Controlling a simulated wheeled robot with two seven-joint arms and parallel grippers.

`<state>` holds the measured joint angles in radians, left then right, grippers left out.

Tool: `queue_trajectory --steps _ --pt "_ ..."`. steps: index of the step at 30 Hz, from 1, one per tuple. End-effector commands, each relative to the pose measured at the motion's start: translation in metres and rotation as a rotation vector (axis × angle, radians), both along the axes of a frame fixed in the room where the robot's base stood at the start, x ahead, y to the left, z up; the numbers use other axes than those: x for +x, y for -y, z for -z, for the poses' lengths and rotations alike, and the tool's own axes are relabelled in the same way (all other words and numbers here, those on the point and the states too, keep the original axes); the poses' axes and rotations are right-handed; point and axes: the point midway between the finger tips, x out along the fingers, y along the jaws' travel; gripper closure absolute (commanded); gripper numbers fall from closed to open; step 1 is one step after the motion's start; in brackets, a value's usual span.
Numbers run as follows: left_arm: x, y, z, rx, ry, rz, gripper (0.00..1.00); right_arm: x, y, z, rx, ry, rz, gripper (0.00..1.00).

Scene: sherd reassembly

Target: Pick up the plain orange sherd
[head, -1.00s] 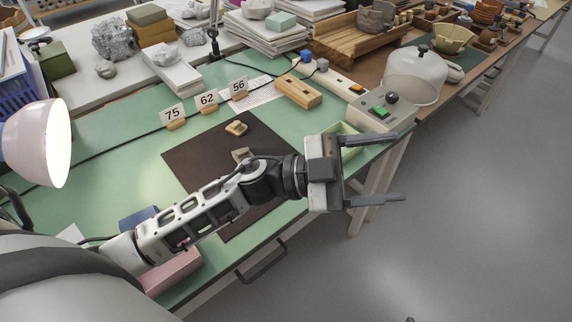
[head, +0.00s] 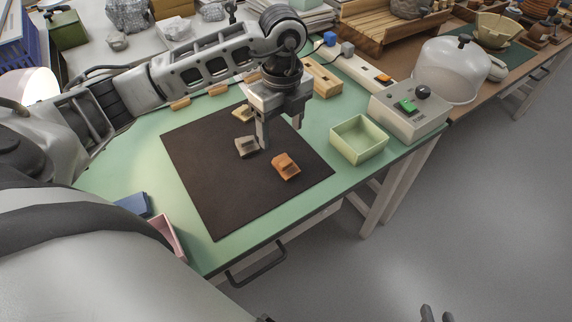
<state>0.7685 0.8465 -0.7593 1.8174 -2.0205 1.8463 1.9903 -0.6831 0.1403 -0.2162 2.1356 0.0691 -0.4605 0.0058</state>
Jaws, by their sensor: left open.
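An orange sherd (head: 286,167) lies on the dark mat (head: 215,195), toward its right side. Its surface detail is too small to tell. A grey-beige sherd (head: 246,147) lies to its left, and a yellowish sherd (head: 242,113) lies further back on the mat. My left gripper (head: 281,134) points down over the mat, open and empty. Its fingers are just behind the orange sherd in the picture, with one fingertip close to the grey-beige sherd. Only the tips of my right gripper (head: 437,314) show at the bottom edge, away from the bench.
A pale green open tray (head: 360,140) stands right of the mat. Beyond it are a grey control box (head: 408,110) with a green button and a clear dome (head: 450,70). A wooden block (head: 325,80) stands behind. A pink tray (head: 165,236) and blue item (head: 132,205) are at front left.

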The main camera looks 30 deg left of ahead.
Motion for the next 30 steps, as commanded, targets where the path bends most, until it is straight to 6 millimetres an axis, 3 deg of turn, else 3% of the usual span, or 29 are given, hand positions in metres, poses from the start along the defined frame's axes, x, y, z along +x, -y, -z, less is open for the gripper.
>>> queue_trajectory --steps 3,11,19,29,30 --pt "-0.001 0.001 0.022 -0.001 -0.004 0.002 0.34 0.000 0.000 0.001 0.000 -0.001 -0.001 0.72" --pt "-0.001 0.003 0.040 -0.004 -0.001 0.004 0.34 0.000 0.000 0.000 0.000 -0.001 0.000 0.72" --pt "-0.001 0.009 0.079 -0.003 -0.003 0.003 0.34 -0.001 0.001 -0.001 -0.007 -0.002 -0.001 0.72" --pt "0.000 0.009 0.087 -0.002 0.000 0.004 0.34 0.000 0.001 0.000 -0.006 -0.001 -0.001 0.72" --pt "0.000 0.009 0.087 -0.002 0.000 0.004 0.42 0.000 0.001 0.000 -0.006 -0.001 -0.001 0.72"
